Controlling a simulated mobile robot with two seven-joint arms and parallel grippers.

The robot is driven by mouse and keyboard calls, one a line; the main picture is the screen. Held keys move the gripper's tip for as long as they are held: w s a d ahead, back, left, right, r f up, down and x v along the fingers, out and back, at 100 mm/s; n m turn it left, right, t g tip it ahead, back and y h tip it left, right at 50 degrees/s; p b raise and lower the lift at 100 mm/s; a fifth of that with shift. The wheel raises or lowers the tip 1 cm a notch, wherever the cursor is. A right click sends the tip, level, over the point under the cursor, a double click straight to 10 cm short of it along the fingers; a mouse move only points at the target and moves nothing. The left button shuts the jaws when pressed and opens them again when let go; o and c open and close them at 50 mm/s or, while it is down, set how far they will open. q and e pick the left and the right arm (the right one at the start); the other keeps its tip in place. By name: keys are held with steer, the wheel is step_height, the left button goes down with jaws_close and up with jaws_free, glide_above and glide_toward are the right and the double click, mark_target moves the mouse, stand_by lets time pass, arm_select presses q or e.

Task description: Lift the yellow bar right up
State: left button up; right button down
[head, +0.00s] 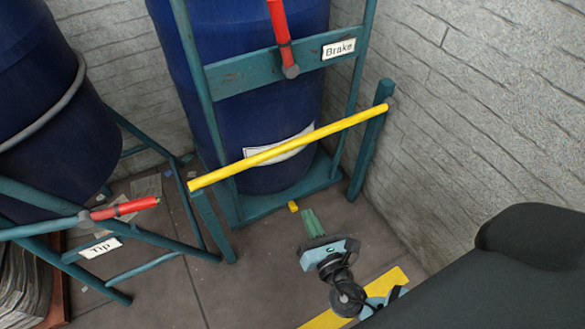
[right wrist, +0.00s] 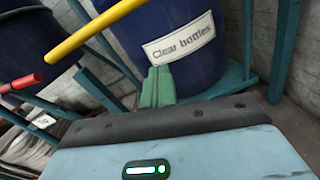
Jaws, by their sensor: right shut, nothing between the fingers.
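The yellow bar (head: 290,148) spans two teal posts in front of a blue barrel, tilted up to the right in the head view. In the right wrist view the yellow bar (right wrist: 92,30) crosses the upper left. My right gripper (head: 311,217) is shut and empty, below the bar in the head view and apart from it. Its green fingers (right wrist: 157,84) are together in the right wrist view, to the right of the bar. My left gripper is not in view.
The blue barrel (head: 262,100) stands in a teal frame with a "Brake" label (head: 339,48) and red handle (head: 281,28). A second barrel with a "Tip" label (head: 101,248) and red lever (head: 125,209) stands left. A stone wall (head: 470,110) bounds the right.

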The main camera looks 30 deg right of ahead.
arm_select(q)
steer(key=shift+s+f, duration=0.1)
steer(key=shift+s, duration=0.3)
arm_select(e)
steer(key=w+a+n+y, duration=0.1)
steer(key=n, duration=0.1)
steer(key=w+r+n+y, duration=0.1)
steer(key=n, duration=0.1)
steer(key=shift+w+a+t, duration=0.35)
steer(key=shift+a+t, duration=0.05)
